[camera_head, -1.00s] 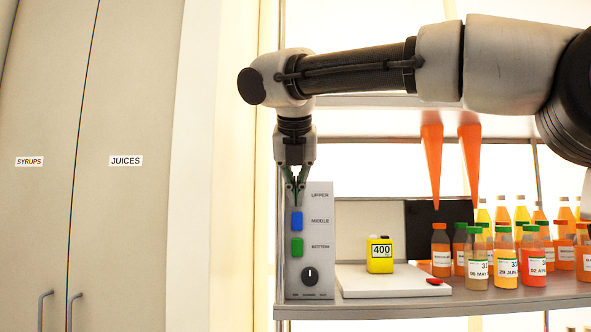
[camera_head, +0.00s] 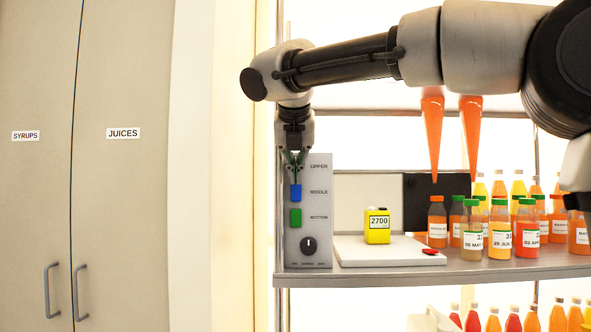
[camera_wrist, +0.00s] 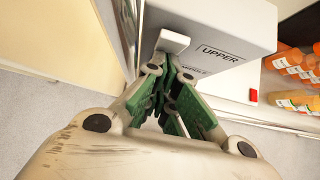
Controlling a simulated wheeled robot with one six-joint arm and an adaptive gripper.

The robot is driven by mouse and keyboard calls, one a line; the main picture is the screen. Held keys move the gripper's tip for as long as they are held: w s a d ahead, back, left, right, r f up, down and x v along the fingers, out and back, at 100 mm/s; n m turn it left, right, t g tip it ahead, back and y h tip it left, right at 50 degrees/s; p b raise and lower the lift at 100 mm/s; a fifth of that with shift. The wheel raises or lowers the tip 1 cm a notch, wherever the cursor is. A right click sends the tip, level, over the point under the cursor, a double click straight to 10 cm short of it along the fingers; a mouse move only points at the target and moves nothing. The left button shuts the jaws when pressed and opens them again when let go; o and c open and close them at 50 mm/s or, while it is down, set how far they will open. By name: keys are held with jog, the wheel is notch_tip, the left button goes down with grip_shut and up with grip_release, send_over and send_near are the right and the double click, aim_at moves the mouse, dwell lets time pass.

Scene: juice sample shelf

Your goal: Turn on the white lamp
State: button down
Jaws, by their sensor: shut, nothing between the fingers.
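A grey control box (camera_head: 318,222) stands at the shelf's left end, labelled UPPER, MIDDLE and BOTTOM. It has a blue button (camera_head: 296,193) by MIDDLE, a green button (camera_head: 296,218) by BOTTOM and a black knob (camera_head: 308,246) below. A white button (camera_wrist: 172,40) sticks out beside UPPER in the wrist view; my gripper hides it in the head view. My gripper (camera_head: 295,174) points down at the UPPER row. Its green fingers (camera_wrist: 168,78) are shut and empty, close to the white button; contact cannot be told. No separate white lamp can be made out.
Right of the box, a yellow jug (camera_head: 377,226) reading 2700 stands on a white plate (camera_head: 390,252). Several juice bottles (camera_head: 500,238) crowd the shelf's right side. Two orange cones (camera_head: 433,135) hang above. Tall cupboard doors (camera_head: 120,200) stand at left.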

jog(key=shift+r, duration=0.1)
jog(key=shift+r, duration=0.75)
